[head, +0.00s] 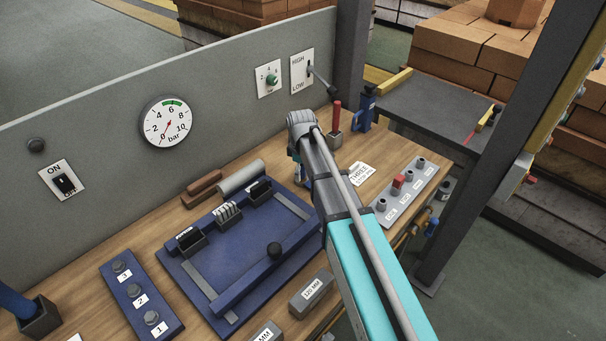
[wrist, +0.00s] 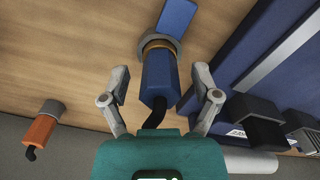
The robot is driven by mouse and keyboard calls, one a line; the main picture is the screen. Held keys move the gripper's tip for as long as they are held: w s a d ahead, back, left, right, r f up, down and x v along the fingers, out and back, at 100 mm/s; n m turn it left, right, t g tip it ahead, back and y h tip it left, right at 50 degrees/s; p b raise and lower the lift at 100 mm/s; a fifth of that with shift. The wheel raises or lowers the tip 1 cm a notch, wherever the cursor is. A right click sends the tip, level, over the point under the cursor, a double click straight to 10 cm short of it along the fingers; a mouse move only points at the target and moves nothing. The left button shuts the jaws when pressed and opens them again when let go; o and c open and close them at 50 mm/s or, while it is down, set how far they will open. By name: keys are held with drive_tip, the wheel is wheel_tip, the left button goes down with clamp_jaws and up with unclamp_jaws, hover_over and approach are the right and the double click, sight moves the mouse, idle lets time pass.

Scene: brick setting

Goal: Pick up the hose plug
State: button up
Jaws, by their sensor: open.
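The hose plug (wrist: 157,79) is a blue block-like body with a dark bent tail. It sits in a grey ring-shaped socket (wrist: 163,42) with a tan band between them. My gripper (wrist: 160,76) is open, with one finger on each side of the plug and a gap to it visible on both sides. The plug's dark tail points back toward my gripper's teal body. In the head view my arm hides most of the plug and gripper.
An orange plug (wrist: 40,130) with a dark tail stands in a grey socket at left in the wrist view. The blue tray (head: 200,278) with black slots lies beside my gripper. A grey wall panel (head: 215,95) runs behind. A button strip (head: 408,187) lies right of my arm.

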idle(0.4)
clamp_jaws()
